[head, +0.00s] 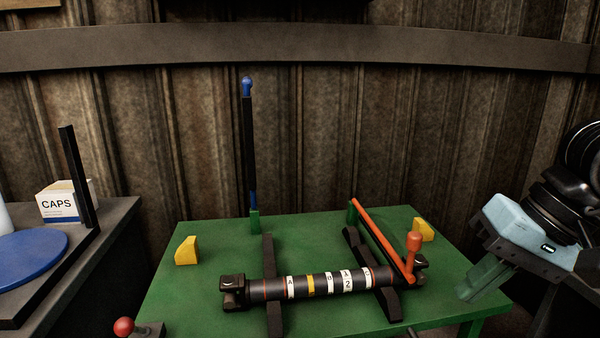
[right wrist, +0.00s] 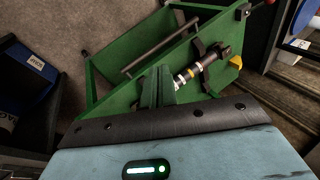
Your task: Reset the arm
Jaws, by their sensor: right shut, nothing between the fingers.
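An orange arm (head: 382,238) with an orange knob (head: 413,242) lies lowered across the right end of a dark driveshaft (head: 328,284). A black arm with a blue knob (head: 247,86) stands upright at the table's back left. The gripper is apart from both arms. My left gripper is not in view.
The green table (head: 200,285) carries two yellow wedges (head: 187,251) (head: 424,229) and dark cradles under the shaft. A red-knobbed lever (head: 124,326) is at the front left. A side bench at left holds a CAPS box (head: 58,205) and a blue disc (head: 30,250).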

